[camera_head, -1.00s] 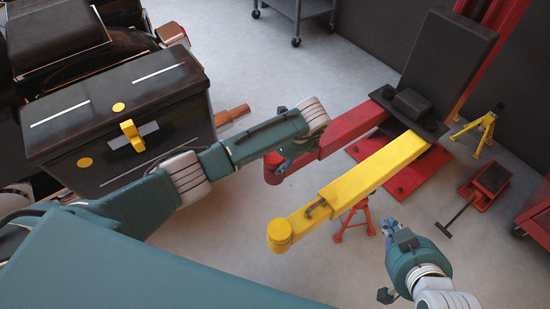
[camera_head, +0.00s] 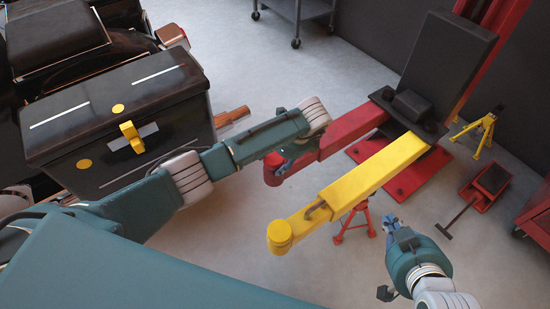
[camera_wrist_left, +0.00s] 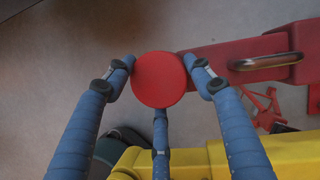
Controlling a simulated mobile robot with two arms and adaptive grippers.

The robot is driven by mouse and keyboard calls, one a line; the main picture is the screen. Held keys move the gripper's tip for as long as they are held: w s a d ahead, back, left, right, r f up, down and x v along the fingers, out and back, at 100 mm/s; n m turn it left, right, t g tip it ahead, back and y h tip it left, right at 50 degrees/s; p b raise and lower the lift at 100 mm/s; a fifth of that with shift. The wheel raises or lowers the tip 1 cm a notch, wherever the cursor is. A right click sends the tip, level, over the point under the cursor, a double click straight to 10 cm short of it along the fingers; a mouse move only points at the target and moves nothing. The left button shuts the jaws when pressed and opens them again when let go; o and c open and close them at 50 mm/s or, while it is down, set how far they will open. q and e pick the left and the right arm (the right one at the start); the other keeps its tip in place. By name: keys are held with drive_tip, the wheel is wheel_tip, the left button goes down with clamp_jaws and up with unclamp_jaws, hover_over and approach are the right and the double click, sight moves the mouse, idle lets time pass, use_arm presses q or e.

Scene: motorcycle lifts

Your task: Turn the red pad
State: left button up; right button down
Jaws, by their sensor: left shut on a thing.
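The round red pad (camera_wrist_left: 158,80) sits at the end of the red lift arm (camera_wrist_left: 240,58) in the left wrist view. Blue fingers of my left gripper (camera_wrist_left: 158,85) are around its rim, two at the sides and one below, and shut on it. In the head view the red pad (camera_head: 271,160) shows at the tip of the red arm (camera_head: 340,137), partly hidden by my left gripper (camera_head: 285,158). My right gripper (camera_head: 391,225) hangs free right of the yellow arm, its fingers too small to judge.
A yellow lift arm (camera_head: 350,188) with a yellow pad (camera_head: 280,236) lies just in front of the red arm. A motorcycle with a black case (camera_head: 115,115) stands at left. Red and yellow stands (camera_head: 479,132) and a red jack (camera_head: 485,186) are at right.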

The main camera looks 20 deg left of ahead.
use_arm(q)
drive_tip(key=shift+s+d+f, duration=0.2)
drive_tip(key=shift+d+f, duration=0.05)
drive_tip(key=shift+d, duration=0.15)
drive_tip(key=o, duration=1)
drive_tip(key=shift+o, duration=0.5)
drive_tip(key=shift+w, duration=0.2)
drive_tip(key=shift+a+r, duration=0.1)
drive_tip(key=shift+r, duration=0.05)
drive_tip(key=shift+r, duration=0.25)
drive_tip(key=v, duration=1.1)
drive_tip(key=shift+r, duration=0.1)
